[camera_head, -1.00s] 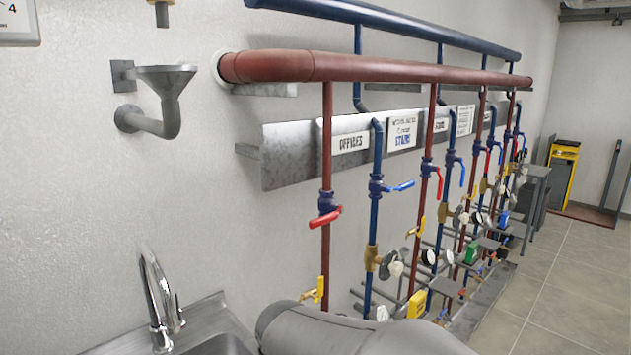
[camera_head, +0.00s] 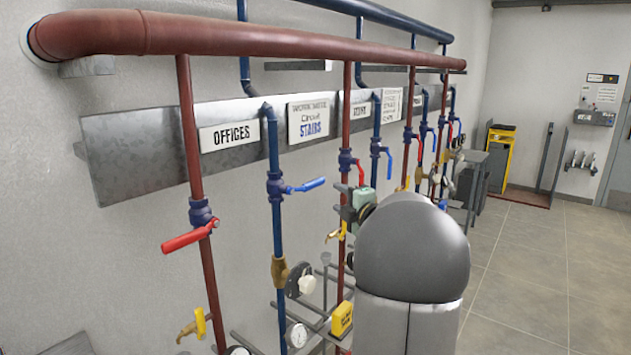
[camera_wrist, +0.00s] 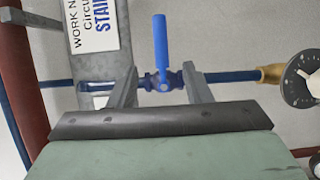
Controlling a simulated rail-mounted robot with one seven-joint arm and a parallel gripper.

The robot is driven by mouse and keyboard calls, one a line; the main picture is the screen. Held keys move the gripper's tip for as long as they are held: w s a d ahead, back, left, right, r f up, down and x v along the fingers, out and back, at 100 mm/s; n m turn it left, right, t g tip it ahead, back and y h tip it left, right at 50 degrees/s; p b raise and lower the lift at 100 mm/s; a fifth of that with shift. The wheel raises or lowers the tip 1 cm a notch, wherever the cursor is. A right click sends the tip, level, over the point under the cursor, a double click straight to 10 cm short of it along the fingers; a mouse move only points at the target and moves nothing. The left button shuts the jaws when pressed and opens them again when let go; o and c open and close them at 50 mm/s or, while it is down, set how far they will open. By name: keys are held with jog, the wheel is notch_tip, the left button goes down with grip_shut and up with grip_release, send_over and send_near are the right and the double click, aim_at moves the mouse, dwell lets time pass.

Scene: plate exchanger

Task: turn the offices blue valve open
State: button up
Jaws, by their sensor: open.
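The offices blue valve (camera_head: 275,187) sits on the blue pipe just right of the OFFICES sign (camera_head: 229,136). Its blue handle (camera_head: 307,186) sticks out to the right, across the pipe. In the wrist view the handle (camera_wrist: 160,50) points up the picture, across the pipe, from the valve body (camera_wrist: 162,82). My gripper (camera_wrist: 161,84) is open, with one grey finger on each side of the valve in that view. I cannot tell whether the fingers touch it. In the head view my arm hides much of the gripper.
A red handle (camera_head: 189,236) is on the red pipe to the left. More valves and pipes stand behind my arm. The floor (camera_head: 520,270) at right is clear.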

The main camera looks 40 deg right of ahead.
aim_at(316, 185)
jog(key=w+p, duration=0.1)
jog(key=w, duration=0.4)
jog(key=w+d+p, duration=0.1)
jog(key=w+p, duration=0.1)
jog(key=w, duration=0.3)
jog(key=w+d+p, duration=0.1)
jog(key=w, duration=0.4)
jog(key=shift+w, duration=0.2)
jog(key=shift+f, duration=0.1)
grip_shut()
